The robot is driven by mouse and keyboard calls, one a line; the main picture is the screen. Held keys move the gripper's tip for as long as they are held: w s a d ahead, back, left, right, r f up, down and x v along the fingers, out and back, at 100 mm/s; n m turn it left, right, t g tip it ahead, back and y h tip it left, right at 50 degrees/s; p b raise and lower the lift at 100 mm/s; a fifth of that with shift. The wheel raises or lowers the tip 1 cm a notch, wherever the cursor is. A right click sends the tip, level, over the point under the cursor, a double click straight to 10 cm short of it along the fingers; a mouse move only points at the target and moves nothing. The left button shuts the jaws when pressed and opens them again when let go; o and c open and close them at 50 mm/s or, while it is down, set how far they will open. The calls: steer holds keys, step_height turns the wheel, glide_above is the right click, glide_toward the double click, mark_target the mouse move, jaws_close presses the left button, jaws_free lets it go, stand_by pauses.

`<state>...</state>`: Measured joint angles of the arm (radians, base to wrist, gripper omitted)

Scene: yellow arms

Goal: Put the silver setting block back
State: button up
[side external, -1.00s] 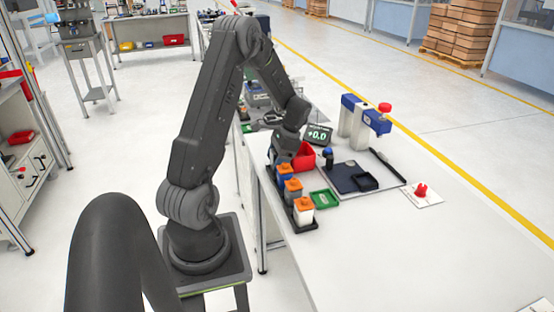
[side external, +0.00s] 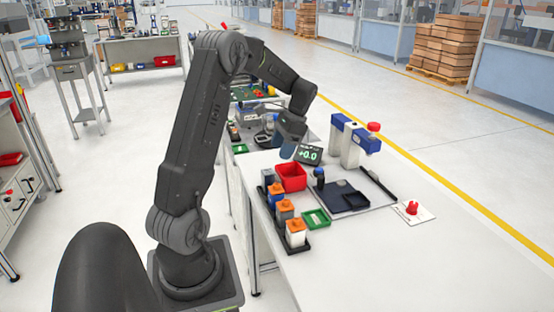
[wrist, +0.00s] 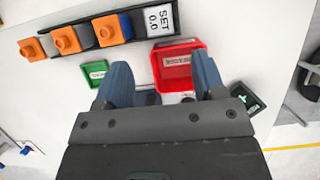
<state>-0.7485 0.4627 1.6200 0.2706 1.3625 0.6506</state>
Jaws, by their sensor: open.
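A silver-grey piece marked SET 0.0 (wrist: 158,18) shows at one end of the black rack (wrist: 88,42) in the wrist view, next to the blue orange-topped block. It looks like the setting block; how deep it sits I cannot tell. In the side view, a small greyish shape (side external: 267,175) stands at the rack's far end. My gripper (wrist: 160,63) is open, its two blue fingers apart, with the red bin showing beyond and between them. I see nothing held. In the side view my gripper (side external: 288,148) is above and behind the red bin.
The rack also holds white (side external: 296,228), grey (side external: 285,212) and blue (side external: 275,194) blocks with orange tops. Near it are the red bin (side external: 291,177), a green tray (side external: 316,219), a +0.0 display (side external: 308,154) and a blue-and-white gauge stand (side external: 350,140).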

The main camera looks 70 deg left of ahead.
steer(key=w+d+r+t+y, duration=0.1)
steer(key=w+d+r+t, duration=0.1)
steer(key=d+r, duration=0.6)
steer(key=s+d+r+t, duration=0.1)
steer(key=s+d+t, duration=0.3)
steer(key=d, duration=0.8)
steer(key=s+d+r+t+h, duration=0.1)
steer(key=s+d+t, duration=0.3)
steer(key=s+d, duration=0.3)
steer(key=d, duration=0.5)
steer(key=shift+s+d, duration=0.2)
steer(key=shift+s, duration=0.1)
